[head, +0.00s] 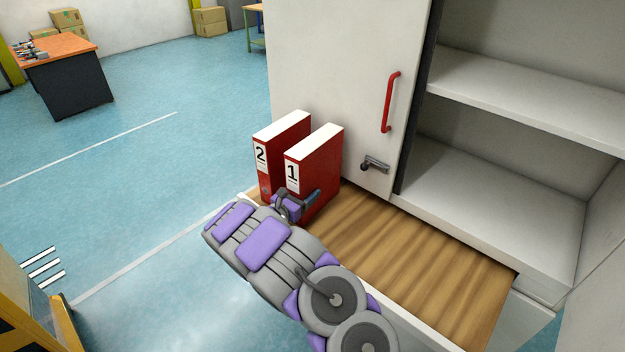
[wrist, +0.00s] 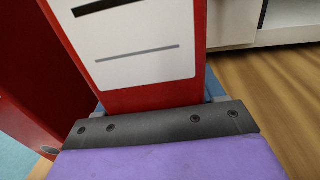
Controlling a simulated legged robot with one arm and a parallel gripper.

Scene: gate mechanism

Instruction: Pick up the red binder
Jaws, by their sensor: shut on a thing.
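Two red binders with white labels stand upright side by side on the wooden surface, in front of the cabinet door. Binder 1 (head: 318,165) is on the right and binder 2 (head: 280,150) is on the left, slightly behind. My gripper (head: 303,200) is at the lower part of binder 1 and shut on it. In the wrist view the spine of binder 1 (wrist: 150,98) fills the middle, right in front of my gripper (wrist: 155,110). Binder 2 (wrist: 30,90) shows at the left. The fingertips are mostly hidden by the binder and the gripper's own body.
The wooden surface (head: 420,265) is clear to the right of the binders. The white cabinet door (head: 340,70) with a red handle (head: 390,103) stands behind them. Open, empty shelves (head: 510,190) are at the right. An orange-topped table (head: 55,47) is far off at the left.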

